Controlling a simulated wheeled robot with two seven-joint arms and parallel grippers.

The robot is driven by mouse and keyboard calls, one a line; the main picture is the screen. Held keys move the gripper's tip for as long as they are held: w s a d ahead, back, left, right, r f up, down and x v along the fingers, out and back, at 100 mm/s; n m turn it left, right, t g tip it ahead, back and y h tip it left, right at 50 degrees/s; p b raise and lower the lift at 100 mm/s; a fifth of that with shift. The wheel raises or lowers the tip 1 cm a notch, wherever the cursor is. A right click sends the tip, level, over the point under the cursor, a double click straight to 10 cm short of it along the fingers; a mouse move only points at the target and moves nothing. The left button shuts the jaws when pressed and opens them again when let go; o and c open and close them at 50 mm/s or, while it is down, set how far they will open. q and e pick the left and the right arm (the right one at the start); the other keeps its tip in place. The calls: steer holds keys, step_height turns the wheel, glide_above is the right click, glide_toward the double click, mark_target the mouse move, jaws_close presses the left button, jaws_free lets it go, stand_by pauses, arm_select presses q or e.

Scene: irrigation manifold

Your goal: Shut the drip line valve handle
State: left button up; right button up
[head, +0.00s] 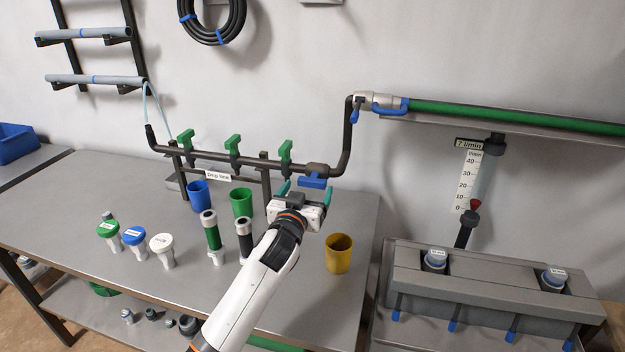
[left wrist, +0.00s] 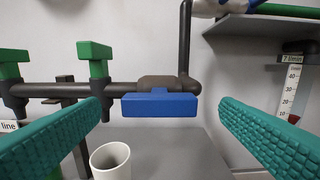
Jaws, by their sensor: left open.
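The manifold pipe (head: 215,158) carries a "Drip line" label (head: 218,175). A blue valve handle (head: 312,182) sits at its right end, lying along the pipe; it also shows level in the left wrist view (left wrist: 159,104). Green handles (head: 232,145) stand upright on the pipe to its left. My left gripper (head: 304,194) is open just in front of and below the blue handle. In the left wrist view the handle lies between the two teal fingers (left wrist: 162,133), apart from both. My right gripper is not in view.
A yellow cup (head: 339,254) stands right of my left forearm. A blue cup (head: 199,196), a green cup (head: 241,202) and several capped fittings (head: 134,237) stand left. A white cup (left wrist: 110,160) is below the pipe. A flow gauge (head: 480,185) hangs at the right.

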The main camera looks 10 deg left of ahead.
mark_target(311, 182)
arm_select(q)
steer(key=w, duration=0.4)
steer(key=shift+w, duration=0.3)
steer(key=shift+w+d, duration=0.1)
steer(key=shift+w, duration=0.15)
steer(key=shift+c, duration=0.7)
steer(key=c, duration=0.8)
steer(key=shift+c, duration=0.2)
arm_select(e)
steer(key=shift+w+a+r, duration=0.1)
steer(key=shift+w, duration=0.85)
